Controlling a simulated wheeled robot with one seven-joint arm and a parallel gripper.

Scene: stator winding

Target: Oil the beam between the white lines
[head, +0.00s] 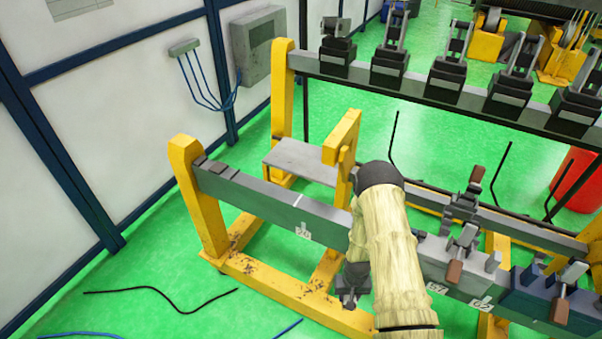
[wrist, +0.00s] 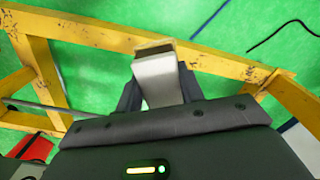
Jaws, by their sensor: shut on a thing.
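The beam (head: 265,207) is a long dark grey bar on yellow supports, running from upper left to lower right in the head view. One white line (head: 297,200) crosses its top left of my arm; I cannot make out a second, and my arm hides part of the beam. My gripper (head: 350,285) hangs low at the beam's near side; I cannot tell whether it touches it. In the wrist view my gripper (wrist: 158,85) is shut on a pale, flat object (wrist: 157,72) with a tan and dark end, perhaps a brush.
Clamps with brown handles (head: 453,272) stand on the beam's right part. A yellow frame (head: 290,290) lies below my gripper. A parallel rail with black fixtures (head: 445,75) is behind. Black cable (head: 160,292) lies on green floor; a wall (head: 90,120) is at left.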

